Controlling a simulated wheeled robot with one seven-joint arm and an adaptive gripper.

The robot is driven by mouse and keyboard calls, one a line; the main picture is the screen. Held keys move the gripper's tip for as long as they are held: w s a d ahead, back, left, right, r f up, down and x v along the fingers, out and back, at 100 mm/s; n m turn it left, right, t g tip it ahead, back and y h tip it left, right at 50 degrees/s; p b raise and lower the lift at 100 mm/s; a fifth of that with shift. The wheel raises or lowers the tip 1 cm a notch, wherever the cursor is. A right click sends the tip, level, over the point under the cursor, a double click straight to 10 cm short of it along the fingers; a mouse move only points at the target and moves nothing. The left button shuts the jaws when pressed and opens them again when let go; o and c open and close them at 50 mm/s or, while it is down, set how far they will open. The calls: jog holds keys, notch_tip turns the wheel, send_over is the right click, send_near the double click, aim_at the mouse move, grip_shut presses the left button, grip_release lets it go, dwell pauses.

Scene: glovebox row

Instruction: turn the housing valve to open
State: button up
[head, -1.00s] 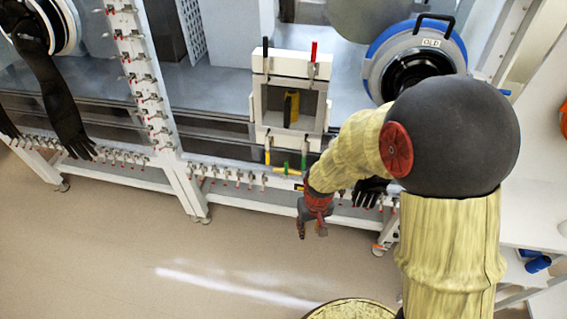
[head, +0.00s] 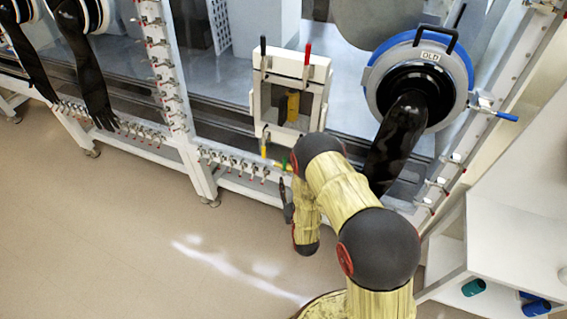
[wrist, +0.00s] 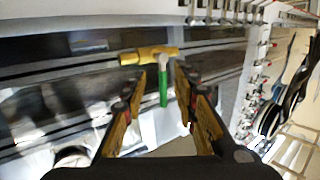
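The housing valve (wrist: 150,54) has a brass-yellow body near the top of the wrist view. Its green lever (wrist: 163,88) hangs down from a pale stub, across the body's length. My gripper (wrist: 160,82) is open, with one finger on each side of the lever in the picture. Gaps show on both sides, and I cannot tell how far beyond the fingertips the lever lies. In the head view a bit of the green lever (head: 284,163) shows below the square white housing (head: 257,100), beside my arm. My gripper is mostly hidden there.
The housing also carries a black handle (head: 263,47), a red handle (head: 307,53) and a yellow handle (head: 263,150). A round blue-rimmed glove port (head: 372,88) with a hanging black glove (head: 396,145) is at right. Clamps line the lower frame edge. The floor at left is clear.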

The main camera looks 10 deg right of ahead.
aim_at(285, 164)
jog(key=shift+t, duration=0.9)
jog(key=w+r, duration=0.1)
jog(key=w, duration=0.1)
jog(key=w+r+b, duration=0.1)
jog(key=w+r, duration=0.1)
jog(key=w, duration=0.1)
jog(key=w+r, duration=0.1)
jog(key=w, duration=0.2)
jog(key=shift+w+d+r, duration=0.1)
jog(key=shift+d+r, duration=0.05)
jog(key=c, duration=0.4)
jog(key=c, duration=0.3)
grip_shut()
